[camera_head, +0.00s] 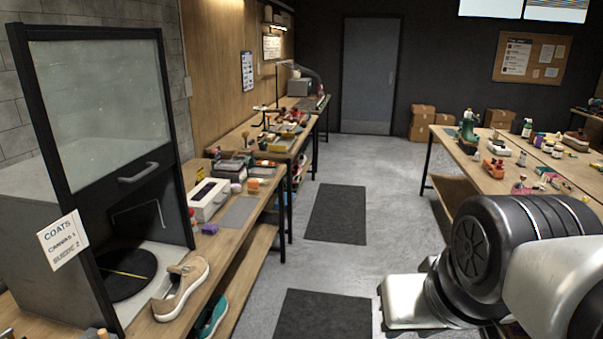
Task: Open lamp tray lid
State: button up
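I cannot tell for sure which thing is the lamp tray. A white box (211,199) with a dark purple strip on its top sits on the left bench; it may be the lamp tray, and its top looks closed. A grey flat pad (239,212) lies beside it. My arm's dark and pale links fill the lower right, over the floor and in front of the right bench. My gripper is not in view, so whether it holds anything does not show.
A booth (94,60) with a raised glass sash stands at the left, with a dark turntable inside. A tan sneaker (182,290) lies on the bench (258,241) before it. Dark mats (336,213) lie on the open aisle floor. A cluttered table (470,163) stands right.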

aim_at(205, 197)
jog(key=i, duration=0.8)
jog(key=i+l+u, duration=0.15)
jog(key=i, duration=0.65)
jog(key=i+l+u, duration=0.2)
jog(key=i+u, duration=0.25)
jog(key=i, duration=0.15)
jog(key=i+l+u, duration=0.35)
jog(key=i+u, duration=0.15)
jog(key=i+l+u, duration=0.45)
jog(key=i+l, duration=0.05)
jog(key=l, duration=0.1)
